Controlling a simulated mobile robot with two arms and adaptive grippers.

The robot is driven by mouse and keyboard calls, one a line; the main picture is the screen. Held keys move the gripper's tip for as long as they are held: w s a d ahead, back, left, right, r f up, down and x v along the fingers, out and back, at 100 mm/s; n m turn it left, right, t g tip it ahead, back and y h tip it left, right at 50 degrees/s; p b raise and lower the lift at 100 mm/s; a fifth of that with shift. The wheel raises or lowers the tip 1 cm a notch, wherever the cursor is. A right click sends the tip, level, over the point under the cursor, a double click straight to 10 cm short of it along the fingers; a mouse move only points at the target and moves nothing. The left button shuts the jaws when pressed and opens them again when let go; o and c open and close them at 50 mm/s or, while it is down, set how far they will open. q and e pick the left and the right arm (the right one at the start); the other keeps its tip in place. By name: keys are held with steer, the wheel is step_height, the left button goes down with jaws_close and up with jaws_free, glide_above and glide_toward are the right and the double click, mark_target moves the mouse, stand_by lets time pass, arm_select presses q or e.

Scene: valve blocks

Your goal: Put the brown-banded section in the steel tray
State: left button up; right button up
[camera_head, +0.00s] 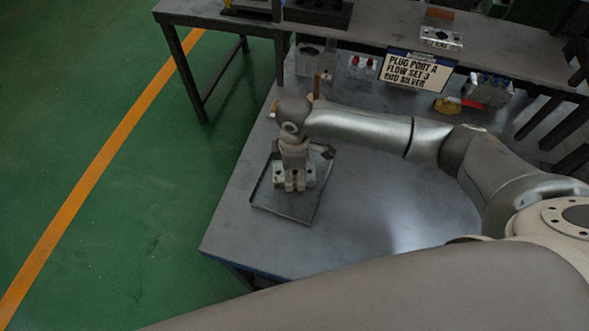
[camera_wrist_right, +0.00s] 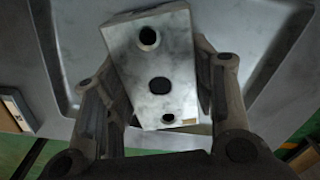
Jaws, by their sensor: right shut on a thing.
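A silver-grey valve block with dark round holes (camera_wrist_right: 158,85) is between the fingers of my right gripper. A small brown patch shows at its lower edge in the right wrist view; a full band is not visible. In the head view the block (camera_head: 308,174) shows beside the fingers. My right gripper (camera_head: 295,186) points down and is shut on the block, over the steel tray (camera_head: 284,208). The tray also shows behind the block in the right wrist view (camera_wrist_right: 262,38). I cannot tell whether the block touches the tray floor. My left gripper is not in view.
A sign (camera_head: 416,70) stands behind my right arm. A block with blue parts (camera_head: 487,90), a yellow piece (camera_head: 447,105) and a red-knobbed block (camera_head: 360,66) are near it. Another block (camera_head: 441,39) sits on the raised shelf. The table is clear right of the tray.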

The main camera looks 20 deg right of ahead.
steer(key=shift+f, duration=0.1)
steer(key=o, duration=1.4)
step_height(320, 180, up, 12)
steer(key=shift+r+b, duration=0.15)
steer(key=shift+b, duration=0.5)
steer(key=shift+s+a, duration=0.1)
